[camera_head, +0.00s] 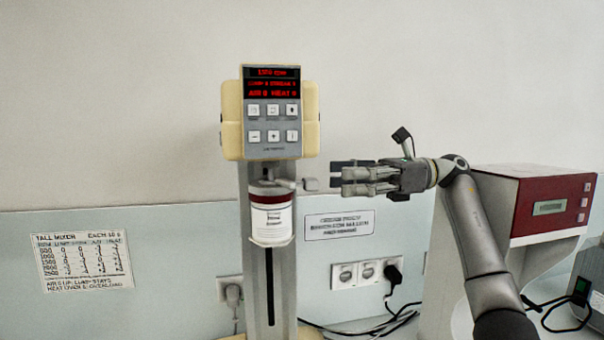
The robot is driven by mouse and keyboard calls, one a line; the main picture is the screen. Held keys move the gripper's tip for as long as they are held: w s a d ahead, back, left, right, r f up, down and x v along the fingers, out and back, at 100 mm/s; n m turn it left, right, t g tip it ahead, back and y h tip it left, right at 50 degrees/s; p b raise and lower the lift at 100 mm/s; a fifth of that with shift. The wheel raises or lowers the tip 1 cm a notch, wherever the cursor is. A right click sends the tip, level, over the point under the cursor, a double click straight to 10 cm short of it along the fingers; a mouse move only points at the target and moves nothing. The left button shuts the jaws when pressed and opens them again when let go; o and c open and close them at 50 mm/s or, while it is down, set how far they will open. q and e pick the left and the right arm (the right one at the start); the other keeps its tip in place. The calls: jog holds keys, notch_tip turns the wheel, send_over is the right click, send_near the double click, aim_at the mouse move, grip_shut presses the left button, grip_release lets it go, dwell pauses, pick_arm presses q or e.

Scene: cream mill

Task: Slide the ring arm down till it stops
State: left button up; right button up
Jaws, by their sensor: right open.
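The tall mixer (272,124) has a cream head with a red display and several buttons above a grey column. The ring arm (270,242) holds a white jar with a dark red top (271,217) just under the head. A dark vertical slot (269,288) runs down the column below the ring arm. A small grey knob (310,184) sticks out to the right of the jar's top. My right gripper (337,177) is open, pointing left, its fingertips just right of the knob. I cannot tell if they touch it. My left gripper is not in view.
A red and white machine (545,210) stands at the right, behind my right arm. Wall sockets with a black plug (366,272) and cables are low behind the mixer. A settings sheet (83,260) and a label (339,225) are on the wall. The space left of the mixer is clear.

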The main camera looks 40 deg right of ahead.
aim_at(310, 178)
jog(key=x, duration=0.2)
jog(key=p+x, duration=0.1)
jog(key=x, duration=0.1)
jog(key=p+x, duration=0.1)
jog(key=x, duration=0.1)
jog(key=shift+s+a+r, duration=0.2)
jog(key=shift+a+r, duration=0.1)
jog(key=shift+a, duration=0.25)
jog(key=shift+w+a, duration=0.2)
jog(key=shift+a+f, duration=0.1)
jog(key=shift+a, duration=0.05)
jog(key=c, duration=1)
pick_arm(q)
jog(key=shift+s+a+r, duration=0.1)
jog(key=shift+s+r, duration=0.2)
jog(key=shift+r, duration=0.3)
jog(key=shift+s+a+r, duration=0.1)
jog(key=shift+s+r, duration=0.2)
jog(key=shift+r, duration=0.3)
pick_arm(e)
grip_shut()
